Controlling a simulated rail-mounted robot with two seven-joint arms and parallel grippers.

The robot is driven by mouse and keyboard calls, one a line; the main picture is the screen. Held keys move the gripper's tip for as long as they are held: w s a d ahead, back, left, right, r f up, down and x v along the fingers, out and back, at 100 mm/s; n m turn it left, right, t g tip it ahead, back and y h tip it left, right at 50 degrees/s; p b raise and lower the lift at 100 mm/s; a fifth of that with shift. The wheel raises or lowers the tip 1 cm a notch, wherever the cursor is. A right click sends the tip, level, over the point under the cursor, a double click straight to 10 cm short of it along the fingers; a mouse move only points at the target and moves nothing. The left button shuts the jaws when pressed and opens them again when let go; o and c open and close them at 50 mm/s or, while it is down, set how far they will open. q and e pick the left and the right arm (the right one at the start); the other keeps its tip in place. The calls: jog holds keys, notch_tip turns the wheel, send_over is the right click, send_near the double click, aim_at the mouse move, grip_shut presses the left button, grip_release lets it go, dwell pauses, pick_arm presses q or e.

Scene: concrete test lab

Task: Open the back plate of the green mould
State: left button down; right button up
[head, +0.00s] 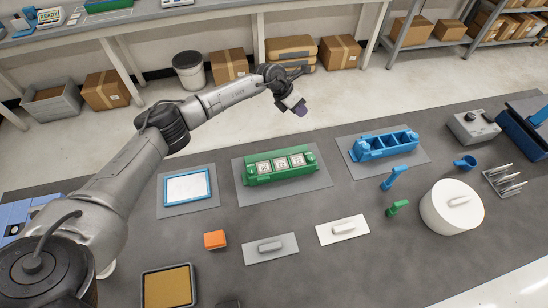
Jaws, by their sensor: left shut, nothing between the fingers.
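The green mould (282,178) sits on a grey mat (313,184) in the middle of the table. Its top shows a row of three pale square cells with small dark marks. Its back plate is the green edge on the far side, and it appears upright against the body. My left gripper (299,108) is shut and empty. It hangs in the air beyond the mould, up and slightly to the right of it in the picture, clearly apart from it. My right gripper is not in view.
A blue mould (373,153) stands right of the green one. A blue-framed tray (187,187) lies to the left. An orange block (214,239), two flat plates with handles (270,248) (343,230), a green tool (397,208) and a white drum (451,209) lie nearer or right.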

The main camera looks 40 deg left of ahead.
aim_at(281, 168)
pick_arm(q)
jog(key=s+a+f+m+g+y, duration=0.2)
jog(key=s+a+m+g, duration=0.1)
jog(key=s+g, duration=0.5)
jog(key=shift+t, duration=0.5)
jog(key=x, duration=0.3)
jog(key=s+x, duration=0.1)
jog(key=x, duration=0.7)
jog(key=shift+s+r+p, duration=0.15)
jog(key=shift+r+p, duration=0.1)
jog(key=shift+p, duration=0.15)
jog(key=shift+s+d+r+p, duration=0.1)
jog(key=shift+s+d+p, duration=0.2)
jog(key=shift+d, duration=0.2)
jog(key=shift+s+d+r+p, duration=0.1)
jog(key=shift+s+d+p, duration=0.2)
jog(key=shift+d, duration=0.15)
jog(key=shift+s+d+f, duration=0.1)
jog(key=shift+s+d, duration=0.35)
jog(key=shift+d, duration=0.25)
jog(key=shift+s+d+y+p, duration=0.15)
jog(key=shift+y+p, duration=0.15)
jog(key=shift+p, duration=0.3)
jog(key=shift+d, duration=0.1)
jog(key=shift+s+d+t+y+p, duration=0.1)
jog(key=shift+d+t+y+p, duration=0.05)
jog(key=shift+t+y+p, duration=0.2)
